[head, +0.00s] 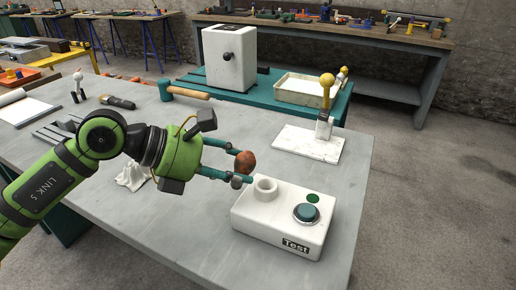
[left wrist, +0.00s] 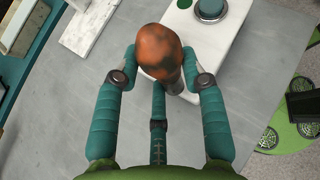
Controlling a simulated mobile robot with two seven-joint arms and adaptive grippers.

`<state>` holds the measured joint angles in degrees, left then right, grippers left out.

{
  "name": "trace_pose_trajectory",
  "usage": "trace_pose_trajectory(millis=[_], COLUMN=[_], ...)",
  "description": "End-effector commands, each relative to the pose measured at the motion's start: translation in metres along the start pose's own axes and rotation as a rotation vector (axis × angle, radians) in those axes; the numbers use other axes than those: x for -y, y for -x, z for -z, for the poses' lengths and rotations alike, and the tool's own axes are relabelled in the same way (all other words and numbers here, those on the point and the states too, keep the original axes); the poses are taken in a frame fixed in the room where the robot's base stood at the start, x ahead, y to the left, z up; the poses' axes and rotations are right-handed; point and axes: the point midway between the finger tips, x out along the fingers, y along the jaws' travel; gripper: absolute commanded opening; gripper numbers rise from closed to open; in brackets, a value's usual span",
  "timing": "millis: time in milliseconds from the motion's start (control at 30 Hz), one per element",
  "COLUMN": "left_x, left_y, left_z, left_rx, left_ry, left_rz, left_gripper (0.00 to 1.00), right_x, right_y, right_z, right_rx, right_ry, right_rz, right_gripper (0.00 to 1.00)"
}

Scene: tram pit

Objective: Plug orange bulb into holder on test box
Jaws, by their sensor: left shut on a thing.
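The orange bulb (head: 245,161) has dark patches and is held between the fingers of my left gripper (head: 238,166). In the left wrist view the bulb (left wrist: 160,52) sits between the teal fingers of the left gripper (left wrist: 160,80), its narrow base pointing down and right. The white test box (head: 275,235) has a round hollow holder (head: 265,188) on top, a teal button and a dark green disc. The bulb is above and left of the holder, apart from it in the head view. In the left wrist view the holder cannot be made out. My right gripper is not in view.
A white board with a yellow-knobbed lever (head: 326,90) stands behind the test box. A teal-headed hammer (head: 185,93), a brush (head: 118,102) and a crumpled white cloth (head: 132,177) lie on the grey table. The table's right edge is close to the box.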

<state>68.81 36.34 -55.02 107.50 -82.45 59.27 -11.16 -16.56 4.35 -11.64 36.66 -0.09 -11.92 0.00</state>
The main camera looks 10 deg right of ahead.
Motion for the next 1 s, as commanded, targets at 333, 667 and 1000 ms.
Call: trace_pose_trajectory(millis=[333, 667, 1000], left_x=[0.011, 0.012, 0.012], left_y=[-0.013, -0.010, -0.010], left_z=[-0.053, -0.070, -0.069], left_rx=[0.334, 0.407, 0.407], left_ry=[0.117, 0.124, 0.124], left_rz=[-0.238, -0.267, -0.266], left_gripper=[0.17, 0.17, 0.17], right_x=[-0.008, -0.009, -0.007], right_y=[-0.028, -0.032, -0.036], right_z=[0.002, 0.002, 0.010], right_rx=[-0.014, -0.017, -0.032], right_ry=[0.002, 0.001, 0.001], right_rz=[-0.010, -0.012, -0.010], right_gripper=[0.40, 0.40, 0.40])
